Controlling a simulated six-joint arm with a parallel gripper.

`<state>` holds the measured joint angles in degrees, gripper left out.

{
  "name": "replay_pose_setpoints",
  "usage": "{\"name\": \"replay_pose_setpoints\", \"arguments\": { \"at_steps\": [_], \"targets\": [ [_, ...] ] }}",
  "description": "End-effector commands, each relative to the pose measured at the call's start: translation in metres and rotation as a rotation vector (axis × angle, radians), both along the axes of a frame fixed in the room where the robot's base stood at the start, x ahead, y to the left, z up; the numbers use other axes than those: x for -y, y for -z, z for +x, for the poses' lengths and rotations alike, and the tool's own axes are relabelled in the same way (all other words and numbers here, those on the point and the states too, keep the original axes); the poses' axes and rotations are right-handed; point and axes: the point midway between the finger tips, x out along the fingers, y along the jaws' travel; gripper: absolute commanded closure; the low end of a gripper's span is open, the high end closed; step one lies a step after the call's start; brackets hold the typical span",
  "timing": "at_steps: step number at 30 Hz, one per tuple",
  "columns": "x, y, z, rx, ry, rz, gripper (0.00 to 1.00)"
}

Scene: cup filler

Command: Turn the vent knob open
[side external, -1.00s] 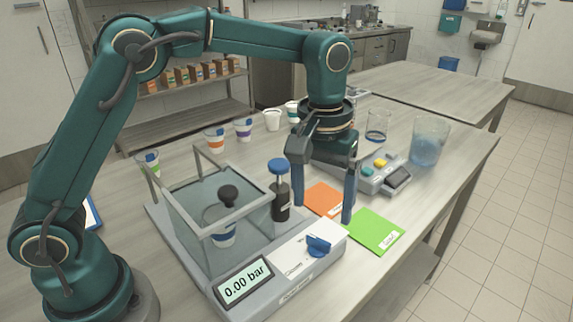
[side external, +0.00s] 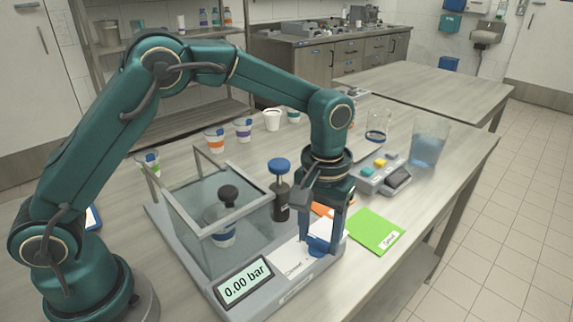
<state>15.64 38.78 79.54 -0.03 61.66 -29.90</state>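The vent knob (side external: 318,245) is a blue handle on the white panel (side external: 290,268) at the front right of the grey filling machine (side external: 262,296). My gripper (side external: 322,240) points down at the knob, with one finger on each side of it in this view. The fingers look spread apart; whether they touch the knob cannot be told. The fingers hide part of the knob. The machine's display (side external: 245,283) reads 0.00 bar.
A green card (side external: 374,232) lies to the right. A button box (side external: 383,174) and a beaker of blue liquid (side external: 428,147) stand farther back.

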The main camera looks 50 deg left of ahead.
Motion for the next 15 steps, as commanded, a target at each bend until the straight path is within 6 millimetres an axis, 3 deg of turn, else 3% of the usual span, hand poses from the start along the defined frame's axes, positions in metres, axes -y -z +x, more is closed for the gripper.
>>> {"name": "replay_pose_setpoints", "arguments": {
  "at_steps": [1,3,8,15],
  "targets": [
    [-0.0001,-0.0002,0.0000,0.000,0.000,0.000,0.70],
    [-0.0002,-0.0002,0.0000,0.000,0.000,0.001,0.97],
    [-0.0002,-0.0004,0.0000,0.000,0.035,0.001,0.98],
    [-0.0002,-0.0005,0.0000,0.000,0.225,0.001,0.98]
  ]
}}
